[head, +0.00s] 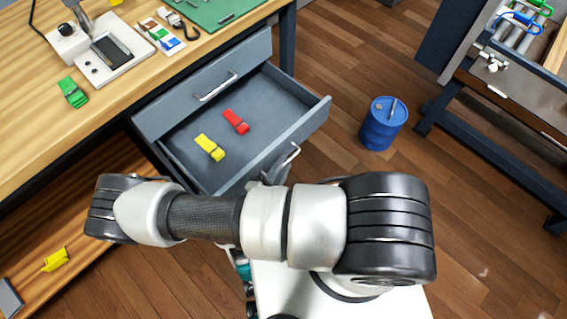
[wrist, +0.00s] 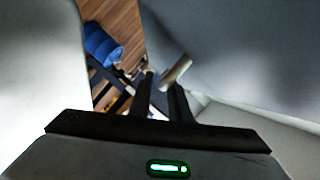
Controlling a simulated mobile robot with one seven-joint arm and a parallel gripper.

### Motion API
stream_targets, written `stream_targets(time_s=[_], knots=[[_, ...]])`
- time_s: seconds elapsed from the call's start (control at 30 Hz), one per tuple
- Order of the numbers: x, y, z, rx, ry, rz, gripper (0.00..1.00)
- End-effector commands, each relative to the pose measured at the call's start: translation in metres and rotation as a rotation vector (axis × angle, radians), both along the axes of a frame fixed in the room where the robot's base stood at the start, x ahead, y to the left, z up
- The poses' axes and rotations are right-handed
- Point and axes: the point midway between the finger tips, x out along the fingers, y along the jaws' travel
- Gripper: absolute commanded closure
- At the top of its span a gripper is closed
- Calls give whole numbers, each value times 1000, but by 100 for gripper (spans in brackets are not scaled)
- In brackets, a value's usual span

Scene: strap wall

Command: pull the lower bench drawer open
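The lower bench drawer (head: 312,118) is pulled well out from the bench, with a yellow clip (head: 209,147) and a red clip (head: 236,122) lying inside. Its pale bar handle (head: 291,154) is on the front face and also shows in the wrist view (wrist: 176,71). My gripper (head: 274,173) is beside the handle, partly hidden by my arm in the head view. In the wrist view its two dark fingers (wrist: 160,88) stand apart with a gap between them. The handle is at the tip of the right finger; I cannot tell whether they touch.
The upper drawer (head: 200,85) is shut above it. The bench top (head: 30,120) holds a small device, cards and a green clip. A blue drum (head: 384,123) stands on the floor to the right, near another table (head: 500,95). Wooden floor lies clear between drawer and drum.

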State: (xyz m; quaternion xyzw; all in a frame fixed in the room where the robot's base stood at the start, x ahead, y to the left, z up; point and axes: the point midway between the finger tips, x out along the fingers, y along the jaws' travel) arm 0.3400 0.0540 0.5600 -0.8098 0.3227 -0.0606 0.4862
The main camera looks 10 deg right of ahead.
Motion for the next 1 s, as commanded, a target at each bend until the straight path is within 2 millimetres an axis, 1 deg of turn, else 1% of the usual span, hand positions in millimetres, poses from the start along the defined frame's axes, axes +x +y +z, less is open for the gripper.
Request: stream_targets(time_s=[0.17, 0.4, 0.6, 0.7, 0.8, 1.0], knots=[[-28, 23, 9, 4, 2, 3, 83], [-76, 58, 22, 3, 3, 4, 83], [-108, 81, 30, 3, 2, 4, 83], [-119, 89, 33, 2, 1, 3, 83], [-125, 94, 34, 3, 1, 3, 83], [-129, 96, 35, 1, 1, 2, 83]])
